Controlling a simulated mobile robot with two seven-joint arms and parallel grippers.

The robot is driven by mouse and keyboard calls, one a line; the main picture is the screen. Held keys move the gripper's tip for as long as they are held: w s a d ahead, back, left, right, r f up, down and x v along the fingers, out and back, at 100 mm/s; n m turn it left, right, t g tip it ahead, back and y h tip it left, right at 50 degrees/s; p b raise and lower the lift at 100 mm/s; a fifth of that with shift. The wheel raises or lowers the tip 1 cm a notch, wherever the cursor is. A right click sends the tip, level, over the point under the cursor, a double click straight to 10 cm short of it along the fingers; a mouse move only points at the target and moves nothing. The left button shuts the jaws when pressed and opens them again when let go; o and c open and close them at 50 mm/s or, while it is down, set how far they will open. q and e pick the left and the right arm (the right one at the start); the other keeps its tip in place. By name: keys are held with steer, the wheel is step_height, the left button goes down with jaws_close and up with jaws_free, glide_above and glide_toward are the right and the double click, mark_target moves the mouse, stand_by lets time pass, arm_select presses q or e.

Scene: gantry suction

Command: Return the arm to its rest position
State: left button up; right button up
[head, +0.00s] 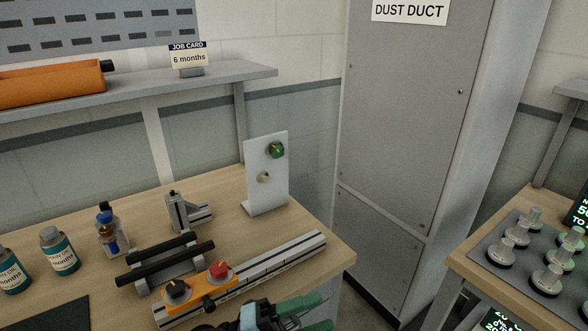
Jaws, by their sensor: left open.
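My left gripper (322,312) shows at the bottom edge of the head view, with green fingers pointing right. Its fingers are apart and nothing shows between them. The rest of my left arm is cut off by the bottom of the picture. My right gripper does not show.
A grey rail (285,262) carries an orange carriage (205,292) with black and red knobs. Behind it are a black-barred stand (165,262), bottles (60,252) and a white upright plate (268,175). A grey duct cabinet (400,130) and a second table (470,262) stand right.

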arm_select(q)
steer(key=s+a+f+n+t+y, duration=0.3)
steer(key=a+f+n+t+y, duration=1.05)
steer(key=n, duration=0.85)
steer(key=s+a+f+n+g+y, duration=0.3)
steer(key=s+a+f+n+g, duration=0.1)
steer(key=s+f, duration=0.4)
steer(key=s+a+f+n+g+y+p, duration=0.1)
steer(key=s+a+f+n+g+y, duration=0.2)
steer(key=s+f, duration=0.4)
steer(key=s+a+n+g, duration=0.1)
steer(key=s+a, duration=0.1)
steer(key=s, duration=0.2)
steer(key=shift+s+a+f, duration=0.3)
steer(key=shift+f, duration=0.05)
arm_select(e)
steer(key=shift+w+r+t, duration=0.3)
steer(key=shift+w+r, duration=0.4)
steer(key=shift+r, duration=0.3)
